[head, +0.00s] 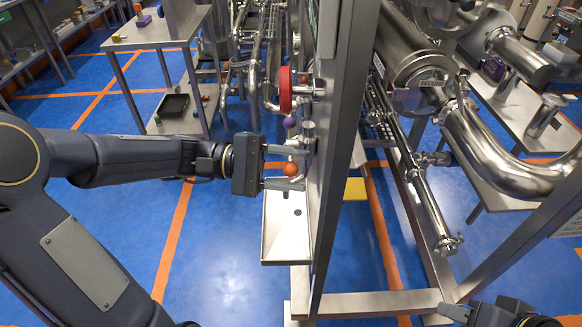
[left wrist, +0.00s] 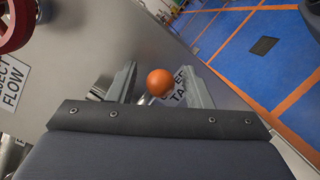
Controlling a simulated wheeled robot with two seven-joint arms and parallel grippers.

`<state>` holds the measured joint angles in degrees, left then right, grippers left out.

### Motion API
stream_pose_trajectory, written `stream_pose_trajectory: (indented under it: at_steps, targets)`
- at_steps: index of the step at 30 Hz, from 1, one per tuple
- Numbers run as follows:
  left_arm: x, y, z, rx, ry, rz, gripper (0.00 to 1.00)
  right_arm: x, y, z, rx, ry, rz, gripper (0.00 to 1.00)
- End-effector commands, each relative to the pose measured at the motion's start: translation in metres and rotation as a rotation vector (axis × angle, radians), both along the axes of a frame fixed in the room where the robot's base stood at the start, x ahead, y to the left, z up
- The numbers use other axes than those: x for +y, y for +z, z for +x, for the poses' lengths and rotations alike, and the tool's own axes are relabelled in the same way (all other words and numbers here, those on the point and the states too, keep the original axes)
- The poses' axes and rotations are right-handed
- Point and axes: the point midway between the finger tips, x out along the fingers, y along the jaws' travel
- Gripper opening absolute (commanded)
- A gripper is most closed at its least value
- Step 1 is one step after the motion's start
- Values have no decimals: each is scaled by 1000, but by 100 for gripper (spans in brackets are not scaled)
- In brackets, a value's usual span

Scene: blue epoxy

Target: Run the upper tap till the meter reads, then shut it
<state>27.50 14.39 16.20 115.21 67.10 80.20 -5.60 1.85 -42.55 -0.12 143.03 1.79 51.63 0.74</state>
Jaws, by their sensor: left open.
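An orange ball knob (head: 290,169) sticks out from the steel panel (head: 335,130). My left gripper (head: 291,169) is open, with its fingers on either side of the knob. In the left wrist view the orange knob (left wrist: 159,83) shows between the fingertips (left wrist: 160,82); I cannot tell whether they touch it. A purple knob (head: 289,122) sits on the same panel, above the orange one in the picture. I cannot tell which knob belongs to the upper tap. No meter reading is legible. Part of my right gripper (head: 500,314) shows at the bottom right; its fingers are not clear.
A red handwheel (head: 285,90) is beyond the purple knob. A steel drip tray (head: 270,240) is below the knobs. Steel pipes (head: 415,170) fill the panel's right side. A bench (head: 150,35) stands at the left. Blue floor (head: 225,250) is clear left of the tray.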

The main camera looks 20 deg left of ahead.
Motion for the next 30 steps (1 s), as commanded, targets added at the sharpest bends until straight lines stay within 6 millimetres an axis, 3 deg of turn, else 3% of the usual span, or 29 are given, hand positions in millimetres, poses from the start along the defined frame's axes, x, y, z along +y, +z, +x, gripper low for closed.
stream_pose_trajectory:
  at_steps: [2, 13, 23, 30]
  targets:
    - [0, 0, 0, 0, 0, 0, 46, 0, 0, 0, 0, 0, 0, 36]
    - [0, 0, 0, 1, 0, 1, 0, 0, 0, 0, 0, 0, 0, 36]
    - [0, 2, 0, 21, 0, -3, 0, 0, 5, 0, 0, 0, 0, 36]
    - [1, 12, 0, 124, 1, -32, 0, 0, 28, 0, 0, 0, 0, 36]
